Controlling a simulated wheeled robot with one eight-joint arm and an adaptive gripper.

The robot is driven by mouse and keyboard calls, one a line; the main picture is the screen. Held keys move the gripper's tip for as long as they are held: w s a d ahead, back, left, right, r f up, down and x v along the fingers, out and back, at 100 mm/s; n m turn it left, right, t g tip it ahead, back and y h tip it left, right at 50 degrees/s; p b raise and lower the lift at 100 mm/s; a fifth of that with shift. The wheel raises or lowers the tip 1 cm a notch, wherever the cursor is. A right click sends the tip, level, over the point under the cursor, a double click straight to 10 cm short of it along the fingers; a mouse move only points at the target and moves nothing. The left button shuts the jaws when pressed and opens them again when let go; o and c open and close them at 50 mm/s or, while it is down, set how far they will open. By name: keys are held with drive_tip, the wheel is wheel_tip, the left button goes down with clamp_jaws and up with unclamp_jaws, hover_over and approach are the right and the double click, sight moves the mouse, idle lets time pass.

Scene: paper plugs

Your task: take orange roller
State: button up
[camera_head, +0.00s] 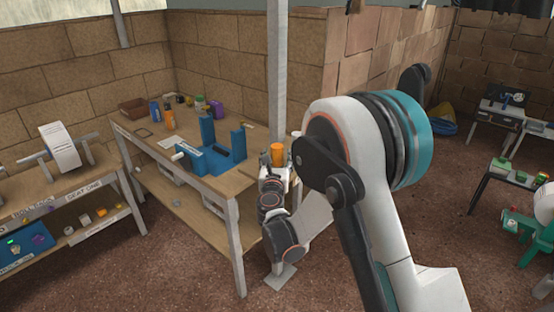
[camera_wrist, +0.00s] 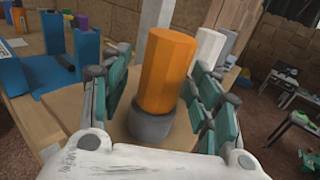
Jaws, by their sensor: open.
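The orange roller (camera_wrist: 166,68) stands upright with its foot in a round grey base (camera_wrist: 151,122) on a wooden surface. In the head view the orange roller (camera_head: 277,152) shows at the right end of the wooden table (camera_head: 228,185). My gripper (camera_wrist: 158,82) is open, with its green-padded fingers on either side of the roller. I see gaps between the pads and the roller. In the head view my gripper (camera_head: 275,164) is small and partly hides the roller's lower part.
A white cylinder (camera_wrist: 208,46) stands just behind the roller to the right. A blue fixture (camera_head: 208,148) with uprights stands on the table to the left. Bottles, including an orange one (camera_head: 169,118), are at the table's back. A grey post (camera_head: 277,70) rises behind the roller.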

drive_tip(key=shift+w, duration=0.15)
drive_tip(key=c, duration=1.2)
drive_tip(key=shift+r, duration=0.1)
